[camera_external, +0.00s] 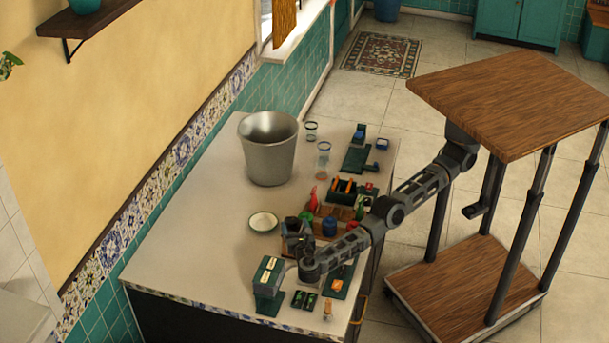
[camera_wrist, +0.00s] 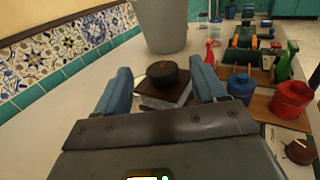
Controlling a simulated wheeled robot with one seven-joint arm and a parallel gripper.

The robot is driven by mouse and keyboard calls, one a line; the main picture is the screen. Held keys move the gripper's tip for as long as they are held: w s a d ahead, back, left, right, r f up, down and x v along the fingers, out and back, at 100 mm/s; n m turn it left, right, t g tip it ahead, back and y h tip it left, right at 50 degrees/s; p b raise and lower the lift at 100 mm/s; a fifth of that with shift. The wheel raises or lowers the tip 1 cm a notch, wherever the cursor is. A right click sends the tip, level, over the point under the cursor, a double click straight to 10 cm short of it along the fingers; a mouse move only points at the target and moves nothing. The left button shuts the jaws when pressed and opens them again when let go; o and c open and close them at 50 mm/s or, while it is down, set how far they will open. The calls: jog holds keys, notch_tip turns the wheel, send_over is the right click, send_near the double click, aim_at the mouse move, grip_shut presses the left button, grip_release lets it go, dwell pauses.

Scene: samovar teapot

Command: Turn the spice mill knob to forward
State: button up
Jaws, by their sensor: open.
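A dark round knob (camera_wrist: 163,74) sits on a low, dark, square-edged base with a pale part (camera_wrist: 178,96) in the wrist view. I take it to be the spice mill knob, but no label or forward mark is legible. My gripper (camera_wrist: 161,66) is open, with one blue finger to the left of the knob and one to the right in the picture. I see clear gaps on both sides and cannot tell the height difference. In the external view my arm's end is low over the near part of the counter, and the knob is not clearly distinguishable there.
A large metal bucket (camera_external: 268,150) stands behind. A blue jar (camera_wrist: 240,87) and a red jar (camera_wrist: 291,98) stand on a wooden board to the right. A white plate (camera_external: 263,221) and a green box (camera_external: 268,284) are also on the counter. The counter's left side is mostly clear.

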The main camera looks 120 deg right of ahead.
jog(key=shift+r+p, duration=1.7)
jog(key=shift+r, duration=1.2)
jog(key=w+d+r+m+t+y+p, duration=0.2)
jog(key=w+d+r+t+y+p, duration=0.3)
jog(key=d+r, duration=0.4)
jog(key=n+y+p, duration=0.6)
jog(key=y+p, duration=0.1)
jog(key=y, duration=0.1)
send_near(293, 220)
jog(key=shift+t, duration=0.3)
jog(key=x, duration=0.8)
jog(key=shift+s+f, duration=0.1)
jog(key=shift+s, duration=0.1)
jog(key=shift+c, duration=0.3)
